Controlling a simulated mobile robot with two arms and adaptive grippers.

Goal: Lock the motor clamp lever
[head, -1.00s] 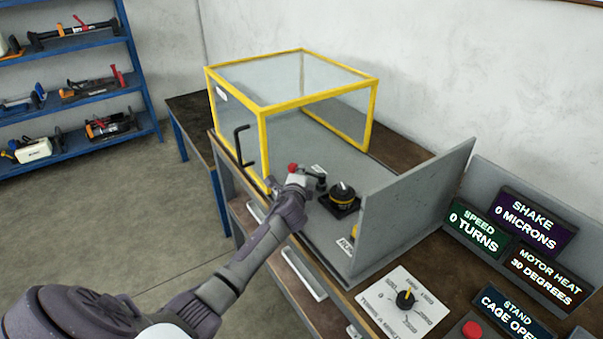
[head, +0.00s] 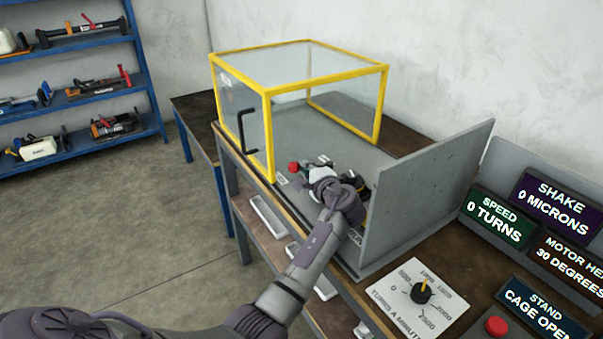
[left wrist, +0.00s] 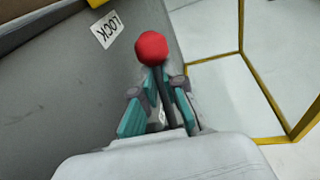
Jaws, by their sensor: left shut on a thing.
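The clamp lever's red ball knob (head: 294,167) shows over the grey stand bed, near the front corner of the cage. In the left wrist view the red knob (left wrist: 151,48) is just beyond the fingertips. My left gripper (head: 314,170) is shut on the lever just behind the knob; its teal-padded fingers (left wrist: 158,80) converge there. The lever shaft is mostly hidden by the fingers. A white LOCK label (left wrist: 106,29) lies on the bed near the knob. The black and yellow motor is largely hidden behind my wrist. My right gripper is not in view.
The yellow-framed clear cage (head: 268,130) stands behind and left of the lever. A grey upright panel (head: 425,200) stands to the right. A speed dial (head: 421,293), a red button (head: 497,326) and display screens, one reading CAGE OPEN, are at front right.

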